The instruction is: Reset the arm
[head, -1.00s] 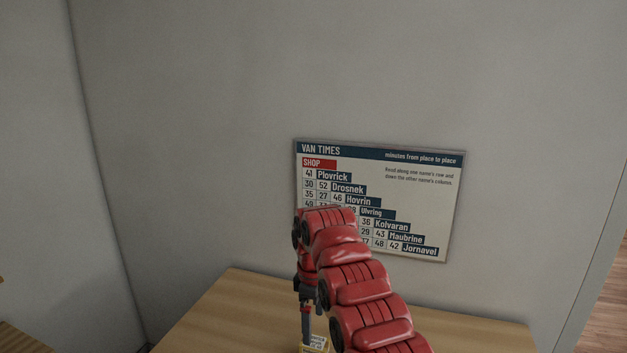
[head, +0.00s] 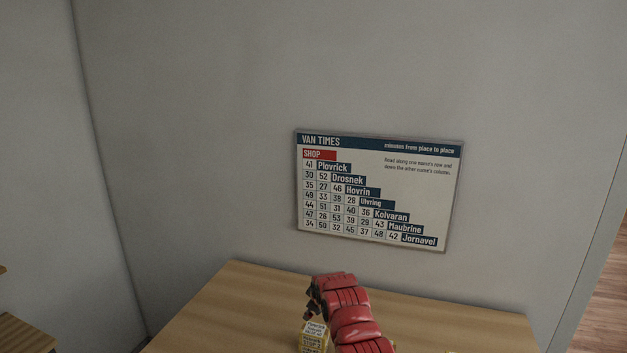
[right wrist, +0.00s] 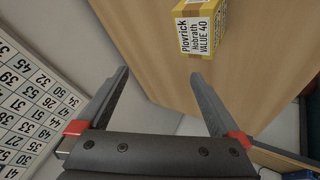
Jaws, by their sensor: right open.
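My right arm (head: 352,315) is red and comes up from the bottom of the head view, low over the wooden counter. My right gripper (right wrist: 160,75) shows in the right wrist view with its two dark fingers apart and nothing between them. A yellow parcel (head: 313,337) also shows beside the arm in the head view. My left gripper is not in view.
The wooden counter (head: 225,310) is bare to the left of the parcel. The "VAN TIMES" board (head: 380,190) hangs on the grey wall behind it, and part of it shows in the right wrist view (right wrist: 30,105). Wooden shelving (head: 20,335) is at the far left.

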